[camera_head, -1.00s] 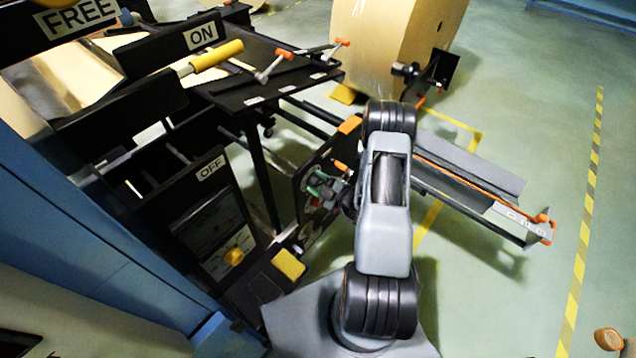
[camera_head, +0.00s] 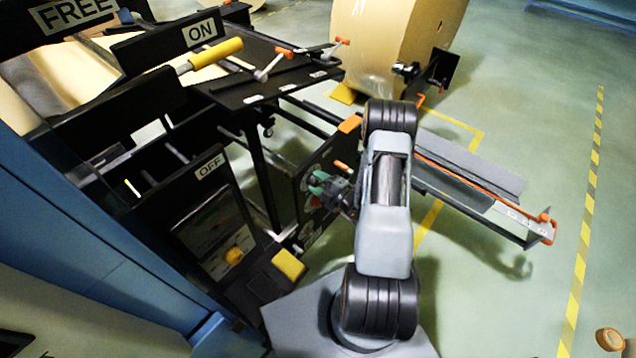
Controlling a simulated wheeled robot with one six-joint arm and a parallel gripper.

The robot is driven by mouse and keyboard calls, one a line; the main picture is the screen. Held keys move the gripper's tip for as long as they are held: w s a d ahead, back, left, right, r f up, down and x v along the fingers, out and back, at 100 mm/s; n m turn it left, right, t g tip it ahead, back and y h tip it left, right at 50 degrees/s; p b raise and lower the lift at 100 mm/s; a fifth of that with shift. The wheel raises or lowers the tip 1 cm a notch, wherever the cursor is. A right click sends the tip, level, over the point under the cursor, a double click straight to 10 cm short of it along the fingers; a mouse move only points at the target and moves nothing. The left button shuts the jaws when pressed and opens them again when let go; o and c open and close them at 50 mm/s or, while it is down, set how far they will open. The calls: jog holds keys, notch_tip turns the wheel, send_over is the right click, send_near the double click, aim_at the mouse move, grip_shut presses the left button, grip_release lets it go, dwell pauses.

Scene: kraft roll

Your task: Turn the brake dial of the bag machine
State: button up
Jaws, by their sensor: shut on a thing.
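The bag machine has a dark upright panel (camera_head: 308,183) with pale round markings and orange parts, left of my arm. My gripper (camera_head: 322,187), with green fingers, is at the face of this panel. It is shut on the brake dial, which is mostly hidden behind the fingers and wrist. The dial's pointer and setting cannot be made out. An orange handle (camera_head: 342,167) shows just above and right of the fingers.
A black table with a yellow-handled lever (camera_head: 216,54) and signs stands at the upper left. A large kraft roll (camera_head: 390,45) stands behind. A long rail (camera_head: 480,190) extends right; the right floor is mostly open.

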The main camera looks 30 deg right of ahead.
jog(key=n+b, duration=0.1)
jog(key=n, duration=0.3)
jog(key=shift+f+n, duration=0.1)
jog(key=shift+n, duration=0.2)
jog(key=n+b, duration=0.1)
jog(key=n, duration=0.2)
jog(key=shift+n, duration=0.4)
jog(key=n+b, duration=0.1)
jog(key=n, duration=0.2)
jog(key=shift+n, duration=0.3)
jog(key=n+b, duration=0.2)
jog(key=n, duration=0.2)
jog(key=shift+n, duration=0.3)
jog(key=n+b, duration=0.3)
jog(key=n, duration=0.1)
jog(key=shift+f, duration=0.1)
jog(key=n+b, duration=0.3)
jog(key=n, duration=0.1)
jog(key=n+b, duration=0.4)
jog(key=shift+n, duration=0.4)
jog(key=shift+n+b, duration=0.9)
jog(key=shift+b, duration=0.1)
jog(key=shift+r, duration=0.2)
